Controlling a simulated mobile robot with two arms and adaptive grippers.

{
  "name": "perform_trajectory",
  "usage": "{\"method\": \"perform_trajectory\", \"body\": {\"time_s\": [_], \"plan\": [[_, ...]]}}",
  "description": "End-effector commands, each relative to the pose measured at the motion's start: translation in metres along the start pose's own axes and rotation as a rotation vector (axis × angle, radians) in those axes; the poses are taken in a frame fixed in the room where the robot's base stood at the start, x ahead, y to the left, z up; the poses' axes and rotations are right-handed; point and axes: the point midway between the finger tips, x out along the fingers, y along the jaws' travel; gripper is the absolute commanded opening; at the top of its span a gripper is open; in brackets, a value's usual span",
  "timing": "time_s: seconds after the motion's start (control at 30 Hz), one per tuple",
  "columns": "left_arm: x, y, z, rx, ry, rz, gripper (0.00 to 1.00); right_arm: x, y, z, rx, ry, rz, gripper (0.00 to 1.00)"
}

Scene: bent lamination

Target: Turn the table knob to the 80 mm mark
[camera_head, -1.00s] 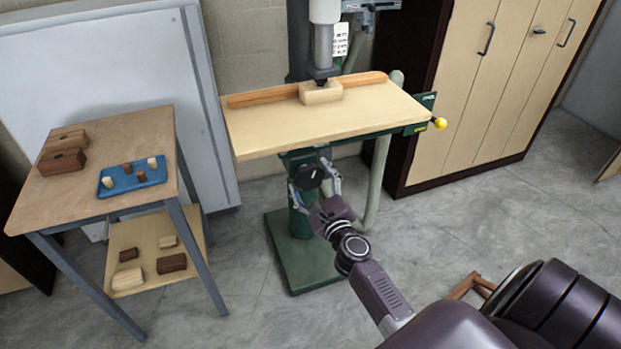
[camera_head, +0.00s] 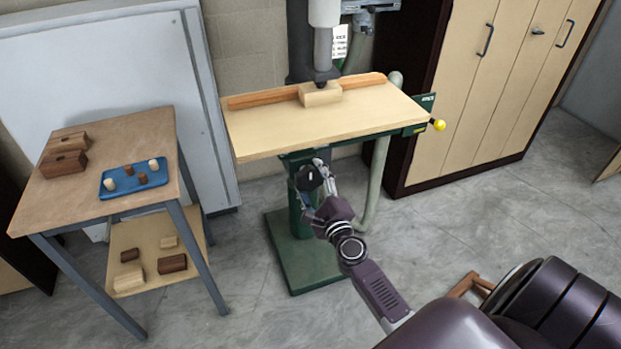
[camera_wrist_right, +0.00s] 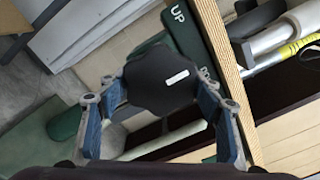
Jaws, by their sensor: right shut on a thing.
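The table knob (camera_head: 308,179) is black and sits on the green machine under the front of the pale wooden machine table (camera_head: 360,122). In the right wrist view the knob (camera_wrist_right: 158,84) is a dark lobed disc with a short white mark on its face, slightly tilted. My right gripper (camera_head: 315,183) is shut on the knob, with one blue-padded finger at each side in the wrist view (camera_wrist_right: 163,92). A green plate with "UP" lettering (camera_wrist_right: 187,30) is partly visible behind the knob. I cannot read any millimetre scale. My left gripper is not in view.
A wood block (camera_head: 321,95) and an orange-brown fence (camera_head: 264,99) are on the machine table, below the spindle. A yellow ball handle (camera_head: 439,125) sticks out right. A side table (camera_head: 100,205) with a blue tray (camera_head: 134,190) stands left; grey floor lies between.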

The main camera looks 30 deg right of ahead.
Motion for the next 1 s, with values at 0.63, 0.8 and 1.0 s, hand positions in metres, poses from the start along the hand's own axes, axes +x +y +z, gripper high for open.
{"method": "perform_trajectory", "body": {"time_s": [0.63, 0.8, 1.0], "plan": [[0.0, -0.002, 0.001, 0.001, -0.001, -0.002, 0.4, -0.001, 0.002, -0.001, 0.001, 0.002, 0.003, 0.77], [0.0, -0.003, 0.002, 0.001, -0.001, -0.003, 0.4, -0.008, 0.003, -0.002, 0.001, 0.003, 0.004, 0.77], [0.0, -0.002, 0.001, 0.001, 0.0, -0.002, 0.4, -0.039, 0.003, -0.002, -0.001, 0.003, 0.006, 0.77]]}}
